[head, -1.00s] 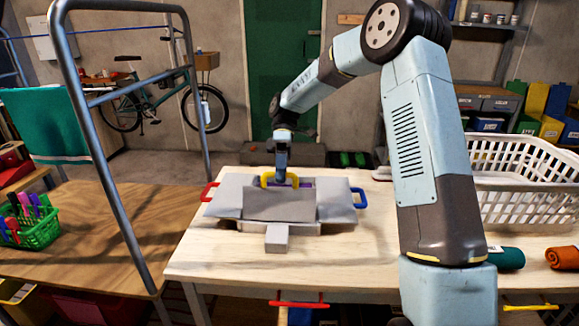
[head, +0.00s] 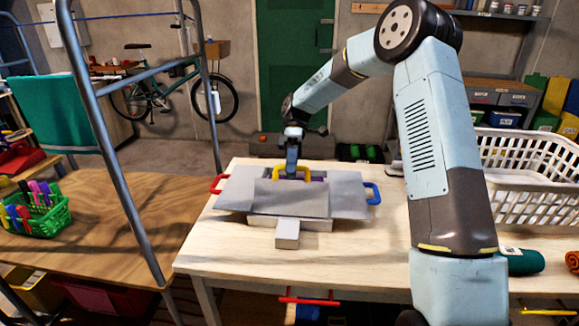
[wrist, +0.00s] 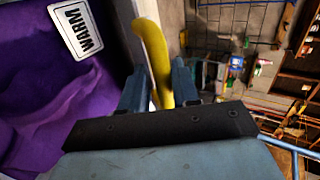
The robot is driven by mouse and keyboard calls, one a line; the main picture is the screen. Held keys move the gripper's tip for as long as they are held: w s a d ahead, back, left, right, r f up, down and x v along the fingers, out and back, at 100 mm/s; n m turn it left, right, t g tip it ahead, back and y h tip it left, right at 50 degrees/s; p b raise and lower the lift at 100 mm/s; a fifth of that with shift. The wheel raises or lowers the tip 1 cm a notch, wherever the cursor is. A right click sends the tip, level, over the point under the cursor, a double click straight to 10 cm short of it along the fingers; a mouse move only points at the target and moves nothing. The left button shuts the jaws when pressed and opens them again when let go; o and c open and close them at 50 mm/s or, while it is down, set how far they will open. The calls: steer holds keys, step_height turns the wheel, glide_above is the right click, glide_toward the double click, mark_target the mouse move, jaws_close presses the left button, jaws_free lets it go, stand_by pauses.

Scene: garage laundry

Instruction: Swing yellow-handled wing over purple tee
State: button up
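The grey folding board lies on the pale table, with a red handle (head: 217,184) at left, a blue handle (head: 374,193) at right and a yellow handle (head: 292,171) at the far side. My gripper (head: 291,172) reaches down to the yellow handle. In the wrist view, the yellow handle (wrist: 157,62) stands between the two fingers of my gripper (wrist: 158,85), which look closed on it. The purple tee (wrist: 45,95), with a white "WARM" label, fills the left of that view. In the head view only a sliver of the tee (head: 317,180) shows; the board's raised grey panels hide the rest.
A white laundry basket (head: 530,175) and a dark green roll (head: 522,261) are on the table's right. A metal frame (head: 125,205) rises at left, by a green basket of pegs (head: 38,215). The table's front left (head: 225,255) is clear.

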steer(key=shift+r, duration=0.1)
steer(key=v, duration=1.2)
steer(key=s+d+r+m+t+h, duration=0.1)
steer(key=s+d+r+m+t, duration=0.25)
steer(key=s+r, duration=0.4)
steer(key=s+d+r+m+t+h, duration=0.15)
steer(key=s+r+m+t, duration=0.3)
steer(key=s, duration=0.55)
steer(key=s+d+f+m+t, duration=0.1)
steer(key=s+d+m+t, duration=0.3)
steer(key=s, duration=0.6)
steer(key=s+d+f+m+t, duration=0.1)
steer(key=s+d+m+t, duration=0.3)
steer(key=s+d, duration=0.4)
steer(key=shift+s+t+y, duration=0.35)
steer(key=shift+s+t, duration=0.05)
steer(key=shift+s, duration=0.55)
steer(key=shift+s+d, duration=0.1)
